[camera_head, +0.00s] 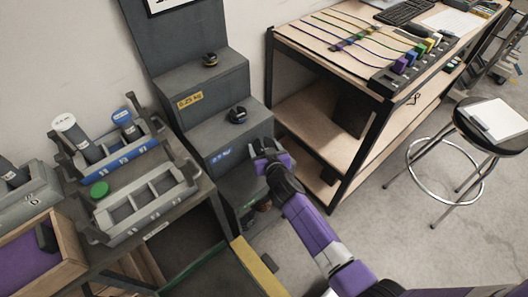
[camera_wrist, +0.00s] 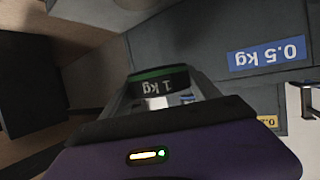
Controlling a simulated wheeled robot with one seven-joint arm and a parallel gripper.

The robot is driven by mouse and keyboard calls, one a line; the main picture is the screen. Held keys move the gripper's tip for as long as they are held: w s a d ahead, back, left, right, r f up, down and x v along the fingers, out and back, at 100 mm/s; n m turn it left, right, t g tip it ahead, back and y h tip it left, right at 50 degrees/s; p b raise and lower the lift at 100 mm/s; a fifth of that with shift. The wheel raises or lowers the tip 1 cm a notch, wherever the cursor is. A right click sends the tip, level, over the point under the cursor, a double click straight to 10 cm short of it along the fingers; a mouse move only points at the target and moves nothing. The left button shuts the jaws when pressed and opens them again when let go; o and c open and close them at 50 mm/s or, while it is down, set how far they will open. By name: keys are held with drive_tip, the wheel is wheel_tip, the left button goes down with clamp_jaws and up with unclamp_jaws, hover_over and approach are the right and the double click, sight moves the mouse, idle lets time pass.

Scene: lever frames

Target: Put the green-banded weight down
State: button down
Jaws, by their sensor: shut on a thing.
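The green-banded weight (camera_wrist: 158,80) is dark, with a green band and "1 kg" lettering that appears upside down in the wrist view. My gripper (camera_wrist: 162,97) is shut on it, with one finger on each side. In the head view my gripper (camera_head: 265,152) is at the lower part of the dark stepped stand (camera_head: 222,80), in front of the step face with the blue label. My gripper hides the weight there. I cannot tell whether the weight touches the step under it. The blue "0.5 kg" label (camera_wrist: 267,55) shows close by in the wrist view.
A wooden bench (camera_head: 300,40) with a black frame stands close on the right. Grey trays (camera_head: 150,205) stand on the left.

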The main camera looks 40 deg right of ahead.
drive_tip(key=shift+r+p, duration=0.75)
drive_tip(key=shift+r, duration=5.15)
drive_tip(key=s+a+f+n+y, duration=0.2)
drive_tip(key=s+a+f+y, duration=0.1)
drive_tip(key=s+a, duration=0.3)
drive_tip(key=s+a+f+n+t+y, duration=0.1)
drive_tip(key=s+a+f+n+y, duration=0.1)
drive_tip(key=s+a, duration=0.4)
drive_tip(key=a+f+n, duration=0.1)
drive_tip(key=a, duration=0.4)
drive_tip(key=shift+s+a+y, duration=0.25)
drive_tip(key=shift+s+y, duration=0.1)
drive_tip(key=shift+y, duration=0.05)
drive_tip(key=shift+s, duration=0.1)
